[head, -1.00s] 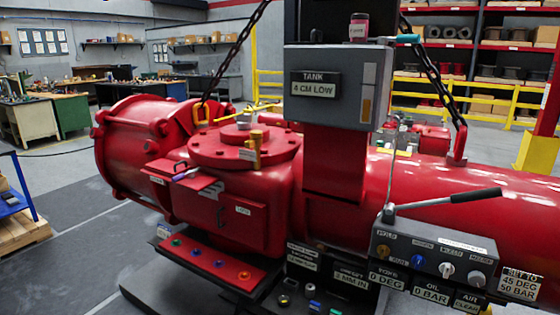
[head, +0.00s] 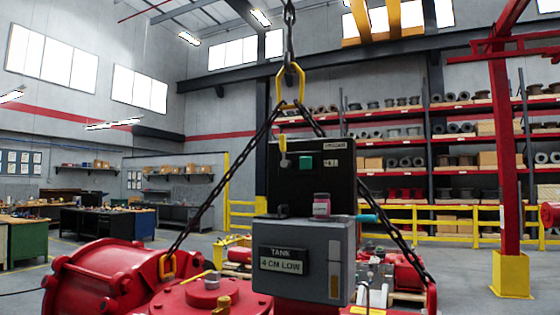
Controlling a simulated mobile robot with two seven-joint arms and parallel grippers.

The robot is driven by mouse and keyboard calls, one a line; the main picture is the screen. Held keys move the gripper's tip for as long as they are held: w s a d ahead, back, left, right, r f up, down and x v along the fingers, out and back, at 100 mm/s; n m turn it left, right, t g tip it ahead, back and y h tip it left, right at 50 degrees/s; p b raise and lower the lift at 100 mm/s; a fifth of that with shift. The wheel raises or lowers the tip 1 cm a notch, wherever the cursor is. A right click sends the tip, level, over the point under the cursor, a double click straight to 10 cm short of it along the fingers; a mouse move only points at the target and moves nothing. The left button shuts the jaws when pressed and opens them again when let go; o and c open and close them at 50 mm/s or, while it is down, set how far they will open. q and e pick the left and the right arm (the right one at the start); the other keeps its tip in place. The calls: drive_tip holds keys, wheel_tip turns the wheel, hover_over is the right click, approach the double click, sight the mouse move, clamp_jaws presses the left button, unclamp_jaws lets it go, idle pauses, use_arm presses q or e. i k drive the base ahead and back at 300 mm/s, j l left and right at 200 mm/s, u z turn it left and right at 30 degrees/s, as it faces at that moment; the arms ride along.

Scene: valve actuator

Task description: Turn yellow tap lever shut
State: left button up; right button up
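A small yellow lever (head: 283,146) stands upright on the front of the black panel (head: 310,180), left of a green square button. A thin yellow bar (head: 198,276) also lies over the red round cover (head: 205,297) at the bottom, beside a brass fitting (head: 222,305). I cannot tell which of these is the tap lever or whether a tap is open. Neither of my grippers shows in the head view.
A grey tank box (head: 300,260) reading "TANK 4 CM LOW" sits below the panel. A pink-labelled jar (head: 321,205) stands on its top. Chains (head: 218,190) slope down from a yellow ring (head: 291,85) on both sides. A red post (head: 508,160) stands right.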

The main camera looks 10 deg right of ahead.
sight(286, 163)
drive_tip(key=i+j+z, duration=0.1)
drive_tip(key=z, duration=0.3)
drive_tip(key=i+j+z, duration=0.1)
drive_tip(key=j+z, duration=0.15)
drive_tip(key=z, duration=0.15)
drive_tip(key=j+z, duration=0.2)
drive_tip(key=z, duration=0.15)
drive_tip(key=j+z, duration=0.45)
drive_tip(key=j, duration=0.65)
drive_tip(key=j+z, duration=0.15)
drive_tip(key=j, duration=0.95)
